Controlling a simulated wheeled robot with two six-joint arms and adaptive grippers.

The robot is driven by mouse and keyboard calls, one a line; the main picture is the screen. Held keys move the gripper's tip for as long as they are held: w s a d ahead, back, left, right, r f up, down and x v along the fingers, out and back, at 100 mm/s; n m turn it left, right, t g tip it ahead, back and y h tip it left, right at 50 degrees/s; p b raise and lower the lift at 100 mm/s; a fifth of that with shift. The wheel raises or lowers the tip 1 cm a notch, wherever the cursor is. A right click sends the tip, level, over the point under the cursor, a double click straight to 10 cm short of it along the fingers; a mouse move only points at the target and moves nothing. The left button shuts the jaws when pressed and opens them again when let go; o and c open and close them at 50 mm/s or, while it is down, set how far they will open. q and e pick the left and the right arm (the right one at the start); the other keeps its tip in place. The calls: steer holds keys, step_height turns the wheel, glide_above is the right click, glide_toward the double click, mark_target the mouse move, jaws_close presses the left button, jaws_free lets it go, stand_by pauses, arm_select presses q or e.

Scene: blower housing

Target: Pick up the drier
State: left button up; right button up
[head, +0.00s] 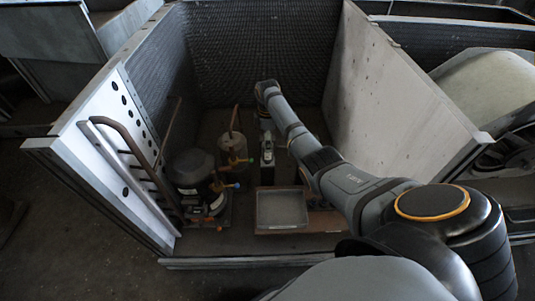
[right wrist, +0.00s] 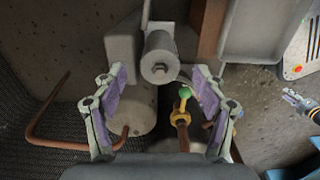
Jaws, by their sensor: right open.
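What looks like the drier, a silver-grey cylinder (right wrist: 160,58) with a capped end and a central bolt, lies in the upper middle of the right wrist view, beside a grey block (right wrist: 123,55). It sits just past the fingertips, and I see no contact. My right gripper (right wrist: 156,92) is open, its purple-padded fingers spread wide. A larger beige cylinder (right wrist: 130,112) and a green-and-yellow valve (right wrist: 183,100) show between the fingers. In the head view my right arm reaches into the housing, and its fingers cannot be made out. My left gripper is not in view.
A black compressor (head: 192,168) and a canister (head: 232,152) with a yellow valve stand left of the arm. A light tray (head: 282,209) lies at the front. Copper pipe (right wrist: 48,130) curves close to the left finger. Tall panels (head: 362,95) enclose the area.

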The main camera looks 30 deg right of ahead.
steer(key=shift+f, duration=0.3)
steer(key=shift+r, duration=0.1)
jaws_close()
